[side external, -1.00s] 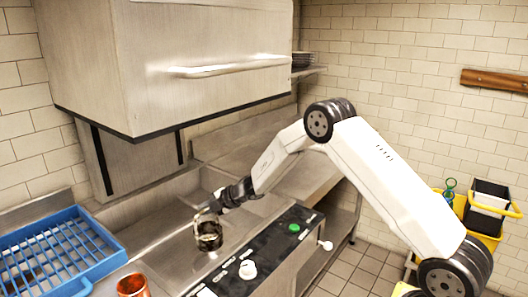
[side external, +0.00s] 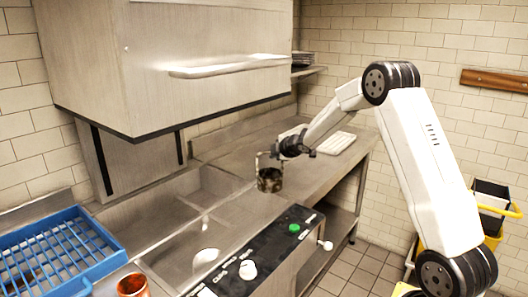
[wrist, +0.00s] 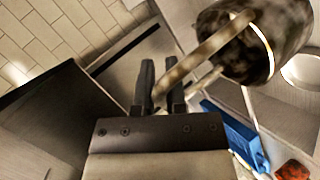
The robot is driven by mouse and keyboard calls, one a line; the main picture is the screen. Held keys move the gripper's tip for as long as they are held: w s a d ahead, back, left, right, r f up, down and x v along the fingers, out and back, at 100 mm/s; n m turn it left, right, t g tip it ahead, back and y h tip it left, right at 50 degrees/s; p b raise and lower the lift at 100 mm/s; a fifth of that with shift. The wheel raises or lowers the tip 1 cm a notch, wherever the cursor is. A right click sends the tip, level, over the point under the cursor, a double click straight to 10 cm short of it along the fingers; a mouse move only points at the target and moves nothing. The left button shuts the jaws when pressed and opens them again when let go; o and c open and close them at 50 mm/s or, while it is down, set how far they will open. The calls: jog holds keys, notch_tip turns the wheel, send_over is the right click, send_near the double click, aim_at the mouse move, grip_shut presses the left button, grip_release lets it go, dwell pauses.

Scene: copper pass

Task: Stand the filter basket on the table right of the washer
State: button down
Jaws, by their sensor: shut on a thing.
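The filter basket (side external: 270,181) is a small dark, stained metal cup with a tall loop handle. My gripper (side external: 277,151) is shut on the handle, and the basket hangs upright below it. In the wrist view the handle runs between the fingers (wrist: 160,98), and the basket (wrist: 232,62) is at the upper right. The washer (side external: 200,45) is a big steel hood, raised above a steel basin. The steel table (side external: 308,176) extends to its right. The basket is near the table's left end; its height above the surface is hard to tell.
A control panel (side external: 265,258) with knobs lines the washer's front. A blue rack (side external: 112,240) and a copper cup (side external: 132,286) are at left. The table's middle is clear.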

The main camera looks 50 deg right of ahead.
jog(key=s+d+r+m+g+h, duration=0.2)
jog(key=s+d+r+m+h, duration=0.2)
jog(key=s+d, duration=0.6)
jog(key=shift+s+r+m, duration=0.6)
jog(key=shift+s+r, duration=0.05)
jog(key=shift+s, duration=0.4)
jog(key=shift+d, duration=0.1)
jog(key=a+f+x, duration=0.1)
jog(key=x, duration=1.5)
jog(key=shift+w, duration=0.2)
jog(key=shift+d+f, duration=0.1)
jog(key=shift+f, duration=0.05)
